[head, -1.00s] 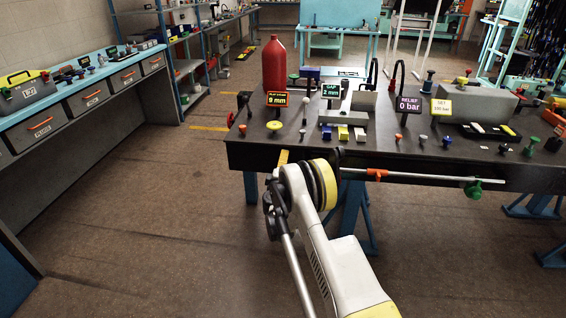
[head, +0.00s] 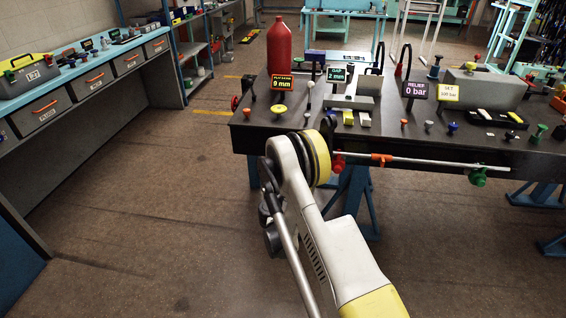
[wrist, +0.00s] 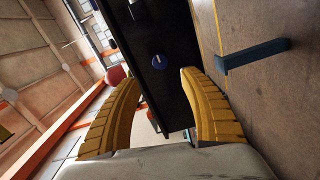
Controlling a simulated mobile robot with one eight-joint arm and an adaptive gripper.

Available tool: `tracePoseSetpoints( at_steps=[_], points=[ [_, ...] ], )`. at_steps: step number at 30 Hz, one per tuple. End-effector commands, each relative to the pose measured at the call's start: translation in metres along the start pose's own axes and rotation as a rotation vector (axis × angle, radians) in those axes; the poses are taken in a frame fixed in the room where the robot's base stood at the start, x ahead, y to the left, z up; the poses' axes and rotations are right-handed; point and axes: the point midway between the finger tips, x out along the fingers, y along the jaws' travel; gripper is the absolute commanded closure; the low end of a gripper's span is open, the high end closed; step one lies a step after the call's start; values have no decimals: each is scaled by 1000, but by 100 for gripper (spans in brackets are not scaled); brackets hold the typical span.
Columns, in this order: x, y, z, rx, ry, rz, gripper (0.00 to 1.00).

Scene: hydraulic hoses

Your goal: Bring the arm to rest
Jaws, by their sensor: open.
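My arm shows in the middle of the head view, in front of the dark workbench (head: 400,148). Its end is hidden there behind the arm's own white and yellow links. In the wrist view my gripper (wrist: 155,100) has its two ridged yellow fingers wide apart, with nothing held between them.
The workbench holds a red bottle (head: 279,48), small display signs (head: 415,90) and a grey block (head: 485,88). A rod (head: 430,161) runs along its front edge. A blue-topped counter (head: 75,72) stands left. The floor (head: 140,210) between is clear.

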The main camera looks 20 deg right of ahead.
Motion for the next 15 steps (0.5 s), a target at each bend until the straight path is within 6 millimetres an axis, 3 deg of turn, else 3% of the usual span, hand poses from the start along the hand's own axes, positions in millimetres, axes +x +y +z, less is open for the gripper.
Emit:
tracePoseSetpoints(
  at_steps=[10,15],
  points=[
    [1,8,-2,14,-5,-8,48],
    [2,55,-8,105,-42,-65,48]
  ],
)
